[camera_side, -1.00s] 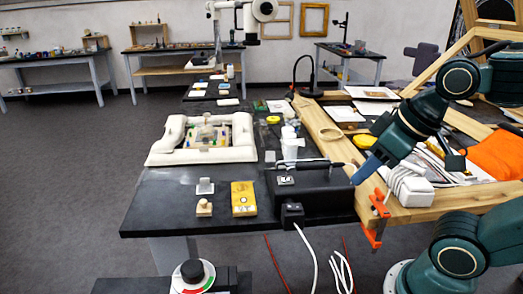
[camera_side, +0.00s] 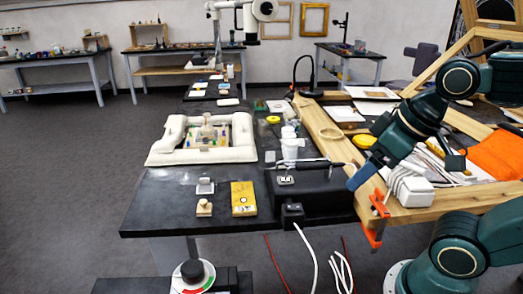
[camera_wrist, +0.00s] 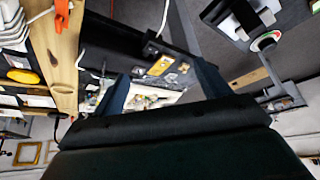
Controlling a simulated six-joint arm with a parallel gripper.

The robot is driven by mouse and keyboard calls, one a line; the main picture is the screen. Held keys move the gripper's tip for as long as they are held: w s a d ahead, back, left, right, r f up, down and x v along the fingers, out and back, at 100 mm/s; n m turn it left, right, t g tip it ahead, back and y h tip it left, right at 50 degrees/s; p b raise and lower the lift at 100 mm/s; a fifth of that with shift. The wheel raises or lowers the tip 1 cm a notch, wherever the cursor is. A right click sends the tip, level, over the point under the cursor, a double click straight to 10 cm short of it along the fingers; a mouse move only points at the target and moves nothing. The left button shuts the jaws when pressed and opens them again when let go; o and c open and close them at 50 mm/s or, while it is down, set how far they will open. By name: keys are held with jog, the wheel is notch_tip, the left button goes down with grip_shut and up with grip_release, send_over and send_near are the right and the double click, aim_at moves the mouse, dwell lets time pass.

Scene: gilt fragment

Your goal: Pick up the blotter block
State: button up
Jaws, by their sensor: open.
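A small pale wooden block with a knob on top, which looks like the blotter block (camera_side: 204,208), stands near the front edge of the black table, left of a yellow box (camera_side: 243,198). In the wrist view the block (camera_wrist: 184,67) is tiny, beside the yellow box (camera_wrist: 160,65). My gripper (camera_side: 357,181) is well to the right of the block, above the wooden frame's edge, with blue fingers pointing down-left. In the wrist view my gripper (camera_wrist: 160,69) has its two fingers wide apart with nothing between them.
A black power unit (camera_side: 315,198) with a pen-like tool on top lies between my gripper and the block. A small grey-white item (camera_side: 205,186) stands just behind the block. A white padded frame (camera_side: 160,153) lies farther back. An orange clamp (camera_side: 376,218) grips the wooden frame.

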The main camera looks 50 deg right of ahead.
jog(key=w+a+r+n+g+y, duration=0.1)
jog(key=w+a+r+n, duration=0.15)
jog(key=w, duration=0.45)
jog(key=w+a+r+n+g+y, duration=0.1)
jog(key=w+n, duration=0.2)
jog(key=w, duration=0.5)
jog(key=w+a+r+n+y, duration=0.1)
jog(key=w+r+n, duration=0.15)
jog(key=w, duration=0.45)
jog(key=w+d+f+n+g, duration=0.1)
jog(key=w+f+n, duration=0.4)
jog(key=w+f, duration=0.4)
jog(key=w+d+f+n+g+y, duration=0.1)
jog(key=w+d+f+n+g, duration=0.1)
jog(key=w+f+n, duration=0.3)
jog(key=shift+w+f+g, duration=0.3)
jog(key=shift+w+f, duration=1.6)
jog(key=shift+w, duration=0.3)
jog(key=shift+a+f+y, duration=0.1)
jog(key=shift+a+y, duration=0.05)
jog(key=shift+y, duration=0.15)
